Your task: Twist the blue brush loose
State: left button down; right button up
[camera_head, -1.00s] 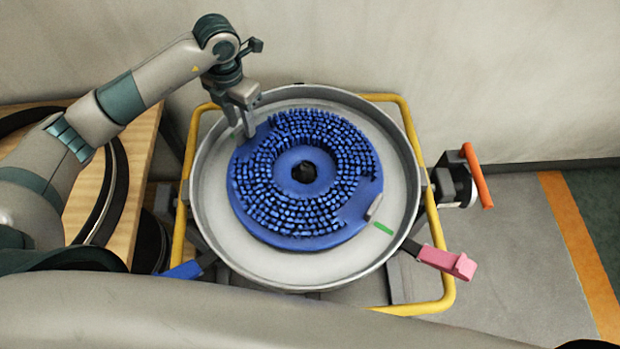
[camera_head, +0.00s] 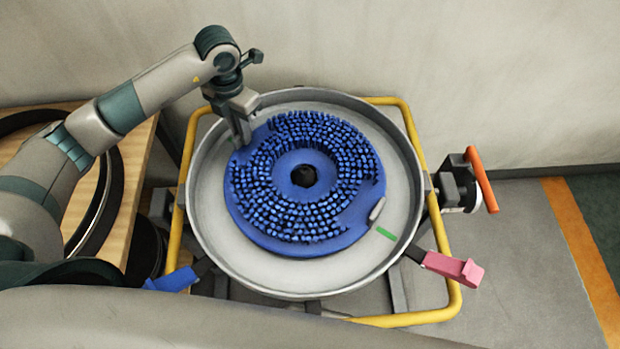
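The blue brush (camera_head: 344,232) is a round disc with bristles facing up and a hole in its middle. It lies in a round grey metal pan (camera_head: 285,284). A small grey tab (camera_head: 377,209) shows on its right rim, beside a green mark (camera_head: 386,233) on the pan. My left gripper (camera_head: 243,140) points down at the brush's upper-left rim. Its fingertips overlap the rim there and hide what lies between them. I cannot tell whether they are shut on anything. My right gripper is not in view.
A yellow tube frame (camera_head: 458,300) surrounds the pan. A blue lever (camera_head: 172,280) and a pink lever (camera_head: 455,268) stick out low at left and right. An orange-handled fitting (camera_head: 482,180) is at right. A wooden surface (camera_head: 135,170) with black rings is at left. A wall stands behind.

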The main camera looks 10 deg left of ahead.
aim_at(235, 153)
pick_arm(q)
jog(key=shift+w+r, duration=0.1)
jog(key=shift+s, duration=0.2)
jog(key=shift+s+a+n+p, duration=0.25)
jog(key=shift+s+n, duration=0.2)
jog(key=shift+s, duration=0.15)
jog(key=shift+s+a+n+p, duration=0.25)
jog(key=shift+s+n, duration=0.2)
jog(key=shift+s, duration=0.15)
jog(key=shift+s, duration=0.3)
jog(key=shift+s+n, duration=0.4)
jog(key=shift+s+a+n+p, duration=0.1)
jog(key=shift+s+n+p, duration=0.4)
jog(key=shift+s, duration=0.25)
jog(key=shift+s, duration=0.15)
